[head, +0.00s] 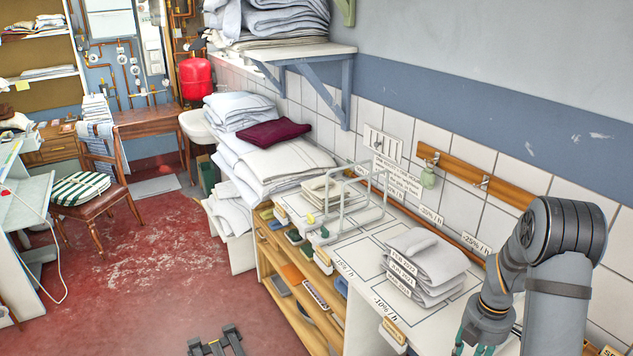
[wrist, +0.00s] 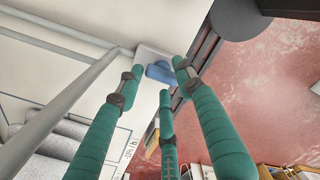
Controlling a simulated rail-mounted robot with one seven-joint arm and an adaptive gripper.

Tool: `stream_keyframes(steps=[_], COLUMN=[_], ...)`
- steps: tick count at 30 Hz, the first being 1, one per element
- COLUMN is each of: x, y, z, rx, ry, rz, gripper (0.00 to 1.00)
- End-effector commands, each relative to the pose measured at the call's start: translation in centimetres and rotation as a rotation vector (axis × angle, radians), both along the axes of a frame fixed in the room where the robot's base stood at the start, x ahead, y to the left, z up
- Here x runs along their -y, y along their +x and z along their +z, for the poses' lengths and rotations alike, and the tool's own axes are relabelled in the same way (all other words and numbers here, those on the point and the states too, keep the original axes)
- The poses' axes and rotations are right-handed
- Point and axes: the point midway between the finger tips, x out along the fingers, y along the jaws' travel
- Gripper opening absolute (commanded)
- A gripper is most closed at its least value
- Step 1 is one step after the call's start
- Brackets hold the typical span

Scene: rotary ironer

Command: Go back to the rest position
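My gripper (wrist: 155,82) shows in the wrist view as three teal, ribbed fingers with dark joints. The fingers are spread apart with nothing between them, so it is open and empty. In the head view my arm comes in at the lower right, and the gripper (head: 470,342) is partly cut off by the bottom edge. It is at the front of the white worktop (head: 368,321), to the right of a labelled stack of folded grey-white cloths (head: 428,262), and apart from it. A small blue object (wrist: 160,72) shows beyond the fingertips in the wrist view.
A wire rack (head: 352,200) stands on the worktop around folded cloth. Shelves of small items (head: 300,280) are below. A wooden rail with hooks (head: 475,163) runs along the tiled wall. A chair (head: 95,195) stands at the left. The red floor (head: 160,270) is largely open.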

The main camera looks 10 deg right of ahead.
Motion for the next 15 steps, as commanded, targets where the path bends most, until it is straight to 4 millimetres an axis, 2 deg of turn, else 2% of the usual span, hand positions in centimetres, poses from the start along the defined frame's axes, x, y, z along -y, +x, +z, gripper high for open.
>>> stream_keyframes(steps=[9,15], x=[0.21,0.29], y=[-0.01,-0.07], z=[0.02,0.04], rx=[0.001,0.000], ry=[0.000,0.000], rz=[-0.395,-0.565], gripper=[0.36,0.36])
